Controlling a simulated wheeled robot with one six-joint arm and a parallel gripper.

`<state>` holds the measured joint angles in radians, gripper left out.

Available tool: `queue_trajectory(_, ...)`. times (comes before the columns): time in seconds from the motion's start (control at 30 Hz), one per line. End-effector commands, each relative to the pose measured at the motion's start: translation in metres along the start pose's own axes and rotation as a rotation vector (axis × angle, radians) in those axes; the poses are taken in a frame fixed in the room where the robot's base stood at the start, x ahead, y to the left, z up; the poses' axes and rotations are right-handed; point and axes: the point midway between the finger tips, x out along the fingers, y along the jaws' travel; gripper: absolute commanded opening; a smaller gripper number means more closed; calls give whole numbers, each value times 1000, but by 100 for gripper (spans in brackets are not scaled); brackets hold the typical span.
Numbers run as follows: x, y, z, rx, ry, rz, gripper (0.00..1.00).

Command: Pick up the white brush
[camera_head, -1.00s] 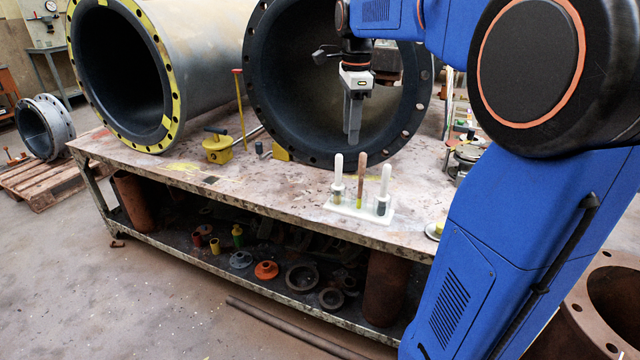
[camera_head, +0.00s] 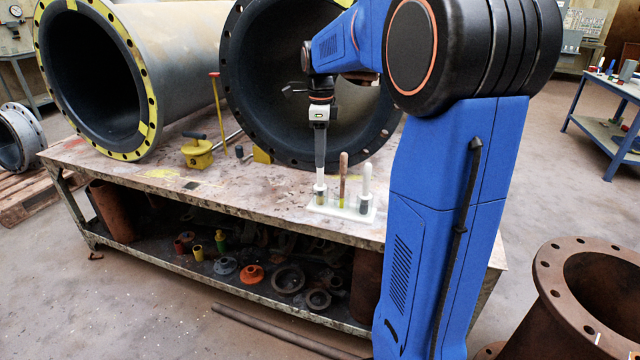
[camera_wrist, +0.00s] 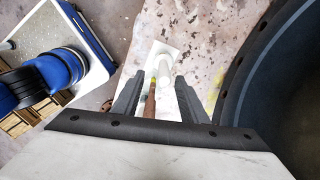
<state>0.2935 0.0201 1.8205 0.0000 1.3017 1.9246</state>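A small white rack (camera_head: 341,209) stands near the front edge of the workbench and holds upright brushes. A white-handled brush (camera_head: 366,180) stands at its right and a brown-handled brush (camera_head: 342,178) in the middle. At the left place, the lower part of another brush (camera_head: 321,198) shows below my fingers; its handle is hidden by them. My gripper (camera_head: 320,178) points down over this left place. In the wrist view my two fingers (camera_wrist: 157,98) are apart, with the brown handle (camera_wrist: 150,104) and a white handle (camera_wrist: 164,72) seen between them. I see no firm grasp.
A large dark-lined flanged pipe (camera_head: 233,75) stands close behind my gripper. A rusty flanged pipe (camera_head: 560,300) stands on the floor at right. A blue table (camera_head: 590,110) is at far right.

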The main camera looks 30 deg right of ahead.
Motion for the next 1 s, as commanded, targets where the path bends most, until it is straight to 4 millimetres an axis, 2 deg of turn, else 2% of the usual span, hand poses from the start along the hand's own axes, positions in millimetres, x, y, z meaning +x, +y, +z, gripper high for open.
queue_trajectory(0.1, 15, 0, 0, 0, 0, 1, 39)
queue_trajectory(0.37, 30, -2, 1, -1, 0, 1, 39)
queue_trajectory(0.7, 70, -7, 2, -1, 0, 0, 39)
queue_trajectory(1.0, 74, -7, 2, -1, 0, -1, 39)
